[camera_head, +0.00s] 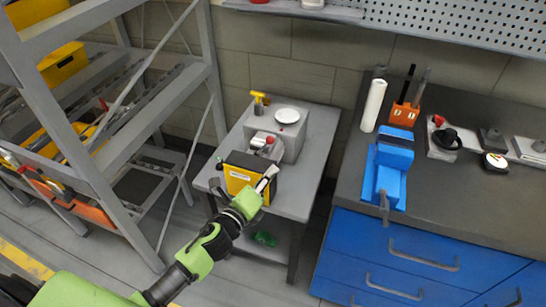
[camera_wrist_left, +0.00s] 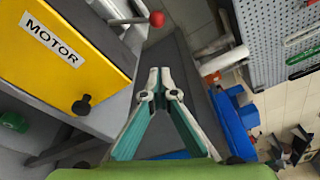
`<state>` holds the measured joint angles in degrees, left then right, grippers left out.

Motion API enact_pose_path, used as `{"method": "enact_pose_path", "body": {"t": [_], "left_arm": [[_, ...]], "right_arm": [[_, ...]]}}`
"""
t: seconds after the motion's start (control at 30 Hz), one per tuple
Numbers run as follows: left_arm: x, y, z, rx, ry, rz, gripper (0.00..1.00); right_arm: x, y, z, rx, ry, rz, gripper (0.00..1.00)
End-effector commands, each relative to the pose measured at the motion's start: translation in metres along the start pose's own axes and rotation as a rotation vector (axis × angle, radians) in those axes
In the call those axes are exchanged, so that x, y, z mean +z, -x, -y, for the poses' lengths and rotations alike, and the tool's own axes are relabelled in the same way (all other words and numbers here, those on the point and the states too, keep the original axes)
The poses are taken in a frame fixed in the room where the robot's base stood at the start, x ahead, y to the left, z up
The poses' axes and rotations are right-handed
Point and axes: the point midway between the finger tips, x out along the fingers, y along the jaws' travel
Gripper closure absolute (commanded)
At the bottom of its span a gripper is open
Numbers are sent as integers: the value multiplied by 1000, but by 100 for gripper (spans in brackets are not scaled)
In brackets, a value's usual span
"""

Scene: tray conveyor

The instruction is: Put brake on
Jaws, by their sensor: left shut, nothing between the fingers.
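A motor box (camera_head: 240,175), yellow and black, stands on the small grey table. In the left wrist view its yellow face (camera_wrist_left: 70,65) bears a MOTOR label and a black knob (camera_wrist_left: 82,106). A lever with a red ball knob (camera_wrist_left: 157,19) sticks out behind the box; a small red knob (camera_head: 270,140) shows in the head view. Which part is the brake, I cannot tell. My left gripper (camera_head: 272,172) is shut and empty, close to the right side of the motor box. In the wrist view its fingertips (camera_wrist_left: 159,72) are together, below and apart from the red knob.
Behind the motor box stands a grey housing with a white disc (camera_head: 287,116) and a yellow handle (camera_head: 258,97). A shelf rack (camera_head: 206,70) is to the left. A blue vise (camera_head: 388,170) is on the workbench to the right, across a gap.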

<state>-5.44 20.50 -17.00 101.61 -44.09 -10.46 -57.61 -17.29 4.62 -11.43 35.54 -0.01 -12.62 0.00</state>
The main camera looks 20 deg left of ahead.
Motion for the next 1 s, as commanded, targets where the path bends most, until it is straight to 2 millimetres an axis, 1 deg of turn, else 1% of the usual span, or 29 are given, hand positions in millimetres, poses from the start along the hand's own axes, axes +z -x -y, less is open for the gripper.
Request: {"method": "enact_pose_path", "body": {"t": [0.17, 0.4, 0.53, 0.57, 0.6, 0.73, 0.87, 1.0], "left_arm": [[1, -26, 2, -2, 1, 2, 100], [1, -74, 2, -2, 3, 2, 100], [0, -96, 1, -1, 3, 1, 100], [3, -98, 2, 1, 1, 1, 100], [14, -92, 3, 3, -3, 2, 100], [29, -86, 3, 1, -1, 0, 100], [36, -83, 2, 0, 1, 0, 100], [38, -82, 0, 0, 1, 0, 100]], "right_arm": [[0, 3, 0, 0, 0, 0, 60], [0, 5, 0, -1, 0, 0, 60], [0, 4, 0, -1, 1, 0, 60], [-1, 7, 0, -1, 1, 0, 60], [-1, 15, 1, -2, 0, 1, 60], [-3, 22, 1, -1, 0, -1, 60], [-4, 25, 1, -1, 0, -1, 60], [-4, 25, 1, -1, 0, -2, 60]]}}
